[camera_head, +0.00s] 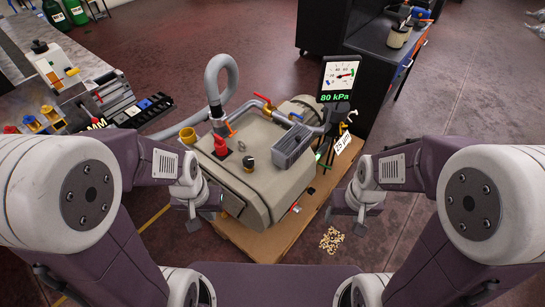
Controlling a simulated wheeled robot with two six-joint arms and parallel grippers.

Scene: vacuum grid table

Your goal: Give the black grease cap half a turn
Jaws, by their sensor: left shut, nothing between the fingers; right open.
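My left gripper (199,216) is shut and empty, pointing down beside the left front of the housing, left of and nearer than the cap. My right gripper (346,217) points down to the right of the housing, open and empty, well apart from the cap. Its finger gap is small in this view.
A gauge display (337,80) reading 80 kPa rises behind. Loose pellets (331,240) lie on the floor at the right.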

